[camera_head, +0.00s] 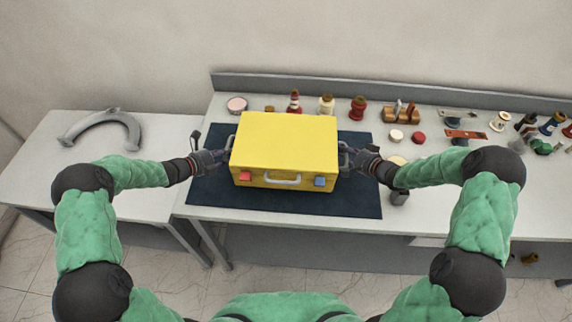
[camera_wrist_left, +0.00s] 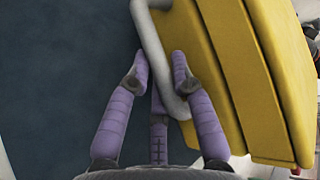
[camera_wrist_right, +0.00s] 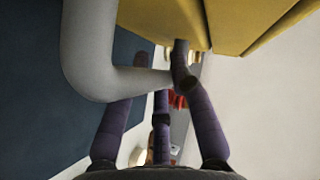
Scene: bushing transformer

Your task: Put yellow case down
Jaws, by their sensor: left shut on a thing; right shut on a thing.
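The yellow case (camera_head: 284,140) is closed and upright over the dark blue mat (camera_head: 345,203), with a front handle, a red latch and a blue latch. I cannot tell whether its base touches the mat. My left gripper (camera_head: 224,158) is shut on the grey side handle (camera_wrist_left: 155,55) at the case's left. My right gripper (camera_head: 348,158) is shut on the opposite side handle (camera_wrist_right: 88,45). The case's yellow side also shows in the left wrist view (camera_wrist_left: 245,70) and the right wrist view (camera_wrist_right: 215,22). The case hides the middle of the mat.
Behind the mat stand a red-and-white bushing (camera_head: 294,102), a cream one (camera_head: 326,104) and a red one (camera_head: 358,107). A wooden holder (camera_head: 401,112) and several small parts lie to the right. A grey horseshoe-shaped piece (camera_head: 103,122) lies on the left table.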

